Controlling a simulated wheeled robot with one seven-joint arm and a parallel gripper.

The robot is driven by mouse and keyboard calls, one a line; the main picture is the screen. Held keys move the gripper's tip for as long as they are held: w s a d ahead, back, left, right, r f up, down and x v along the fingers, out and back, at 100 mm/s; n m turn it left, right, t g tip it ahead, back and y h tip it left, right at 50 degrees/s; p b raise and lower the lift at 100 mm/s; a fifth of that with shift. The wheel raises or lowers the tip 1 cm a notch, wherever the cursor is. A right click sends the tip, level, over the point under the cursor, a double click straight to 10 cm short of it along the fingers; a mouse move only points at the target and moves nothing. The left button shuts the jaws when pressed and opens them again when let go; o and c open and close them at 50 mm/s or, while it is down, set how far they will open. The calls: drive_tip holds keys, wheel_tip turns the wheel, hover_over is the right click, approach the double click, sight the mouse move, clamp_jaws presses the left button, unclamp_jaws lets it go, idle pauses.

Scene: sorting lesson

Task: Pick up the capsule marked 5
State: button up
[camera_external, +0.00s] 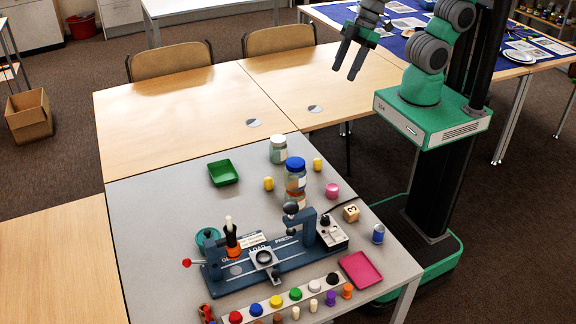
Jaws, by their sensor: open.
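My gripper (347,64) is open and empty, pointing down in the air at the upper right, well above and behind the grey table. I cannot pick out a capsule marked 5, as the marks are too small to read. Small rounded pieces stand on the table: a yellow one (268,184), another yellow one (318,164), a pink one (332,190) and a blue-and-silver one (378,234). My gripper touches none of them.
A press fixture (225,275) fills the middle of the grey table (150,215). Around it are a green tray (223,173), a pink tray (361,270), jars (278,150), a wooden cube marked 3 (351,213) and a rack of coloured pegs (276,301). The table's left side is clear.

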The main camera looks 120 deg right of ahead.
drive_tip(key=w+f+n+b, duration=0.3)
drive_tip(key=w+f+b, duration=0.4)
drive_tip(key=n+g+y+b, duration=0.35)
drive_tip(key=n+b, duration=0.55)
drive_tip(key=b, duration=0.7)
approach(269, 181)
wheel_tip(269, 181, down, 4)
drive_tip(key=shift+t, duration=0.35)
drive_tip(key=x, duration=0.6)
drive_tip(key=shift+a+f, duration=0.1)
drive_tip(key=shift+f, duration=0.25)
drive_tip(key=shift+s, duration=0.1)
clamp_jaws()
